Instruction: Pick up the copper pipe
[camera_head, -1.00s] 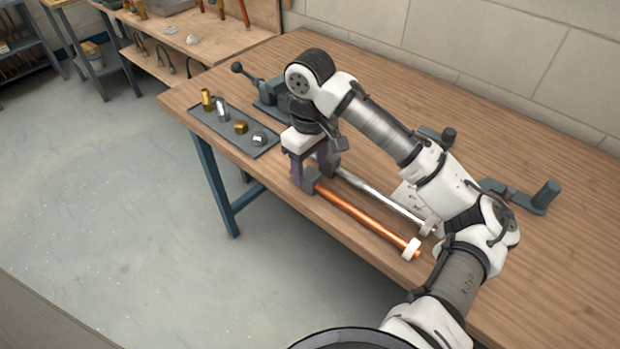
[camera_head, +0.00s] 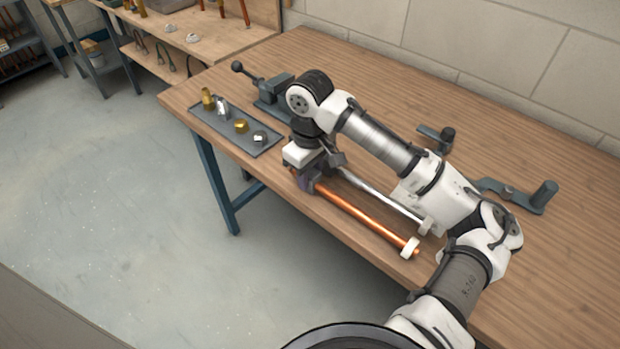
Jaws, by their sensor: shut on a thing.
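The copper pipe (camera_head: 362,217) lies near the front edge of the wooden workbench, parallel to a silver pipe (camera_head: 378,195) behind it. Its near right end rests at a white support (camera_head: 409,248). My gripper (camera_head: 308,183) points down and is shut on the copper pipe near its far left end. A little copper shows just left of the fingers. The fingers and the left support are partly hidden by the gripper body, and I cannot see clear space under the pipe.
A grey tray (camera_head: 262,146) with several brass and silver fittings is left of my gripper. A vise (camera_head: 268,92) stands behind the tray. Grey tools (camera_head: 530,197) lie at the right. The bench's back middle is clear.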

